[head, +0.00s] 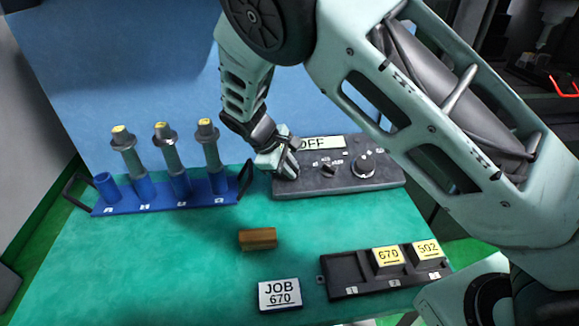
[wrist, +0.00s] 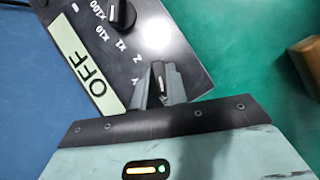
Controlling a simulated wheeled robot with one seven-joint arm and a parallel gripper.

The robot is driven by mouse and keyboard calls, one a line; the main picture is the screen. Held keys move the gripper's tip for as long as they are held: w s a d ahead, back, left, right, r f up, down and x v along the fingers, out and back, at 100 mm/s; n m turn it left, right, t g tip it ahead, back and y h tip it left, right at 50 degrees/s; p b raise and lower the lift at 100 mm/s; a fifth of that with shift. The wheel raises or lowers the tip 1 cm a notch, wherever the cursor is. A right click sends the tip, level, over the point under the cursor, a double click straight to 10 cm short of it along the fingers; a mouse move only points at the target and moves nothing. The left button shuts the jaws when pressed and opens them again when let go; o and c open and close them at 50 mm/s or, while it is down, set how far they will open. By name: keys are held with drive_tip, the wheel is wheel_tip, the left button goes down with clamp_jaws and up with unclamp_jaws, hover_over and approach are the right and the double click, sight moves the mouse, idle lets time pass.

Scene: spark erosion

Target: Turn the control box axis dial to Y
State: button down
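The dark control box (head: 330,187) stands at the back of the green table, with an OFF display (wrist: 85,62) on its face. Its axis dial (wrist: 160,80) shows in the wrist view near the box's end, with a Z mark and what looks like a Y mark beside it. My gripper (wrist: 162,88) reaches down with one finger on each side of this dial and looks closed on it. The dial's white line shows between the fingers and points roughly between Z and Y; the exact setting is unclear. In the head view my gripper (head: 284,168) hides the dial.
A multiplier dial (wrist: 120,12) and a larger round knob (head: 363,165) sit farther along the box. A blue rack (head: 150,200) with tool holders is at left. A brown block (head: 258,239), JOB 670 sign (head: 279,294) and black tray (head: 345,283) lie in front.

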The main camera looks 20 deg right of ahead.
drive_tip(key=shift+r+m, duration=0.1)
drive_tip(key=shift+m, duration=0.3)
drive_tip(key=m+y, duration=0.1)
drive_tip(key=m+g, duration=0.1)
drive_tip(key=m, duration=0.1)
drive_tip(key=shift+w+d+g+y+p, duration=0.15)
drive_tip(key=shift+g+y+p, duration=0.15)
drive_tip(key=shift+y+p, duration=0.1)
drive_tip(key=m+y, duration=0.2)
drive_tip(key=m, duration=0.2)
drive_tip(key=shift+d+m+g, duration=0.1)
drive_tip(key=shift+m+g, duration=0.2)
drive_tip(key=shift+g, duration=0.1)
drive_tip(key=m+y, duration=0.1)
drive_tip(key=m, duration=0.1)
drive_tip(key=m+y, duration=0.1)
drive_tip(key=m, duration=0.1)
drive_tip(key=shift+w+d+r+y, duration=0.1)
drive_tip(key=shift+d+y, duration=0.1)
drive_tip(key=shift+y, duration=0.1)
drive_tip(key=m+y+b, duration=0.1)
drive_tip(key=m+y, duration=0.1)
drive_tip(key=m, duration=0.1)
drive_tip(key=shift+d+m+t, duration=0.1)
drive_tip(key=shift+m+t, duration=0.3)
drive_tip(key=c, duration=1.4)
unclamp_jaws()
